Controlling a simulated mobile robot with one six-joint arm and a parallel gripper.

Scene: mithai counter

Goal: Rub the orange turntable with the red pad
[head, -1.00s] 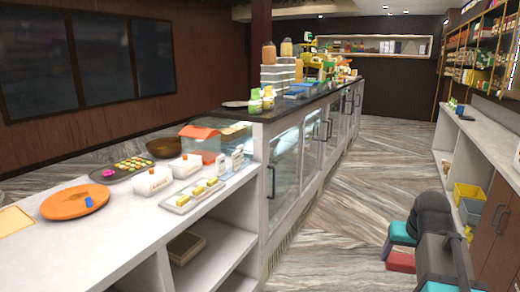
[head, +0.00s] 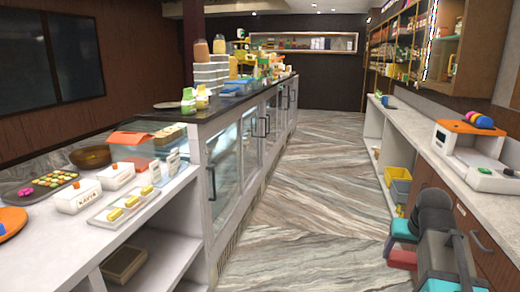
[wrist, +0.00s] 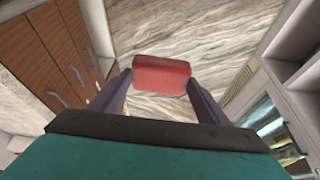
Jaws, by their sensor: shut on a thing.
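The orange turntable (head: 10,224) is a flat round disc on the left white counter, cut off by the left edge of the head view. The red pad (wrist: 161,75) is held between the two dark fingers of my gripper (wrist: 160,88) in the wrist view, above the floor. In the head view the red pad (head: 403,258) shows at the lower right beside my teal and grey arm. My gripper is far to the right of the turntable, across the aisle.
White boxes (head: 116,176), a tray of yellow pieces (head: 124,208) and a brown bowl (head: 90,157) stand on the left counter. A glass case (head: 225,165) continues it. A scale (head: 470,155) stands on the right counter. The aisle floor (head: 300,190) is clear.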

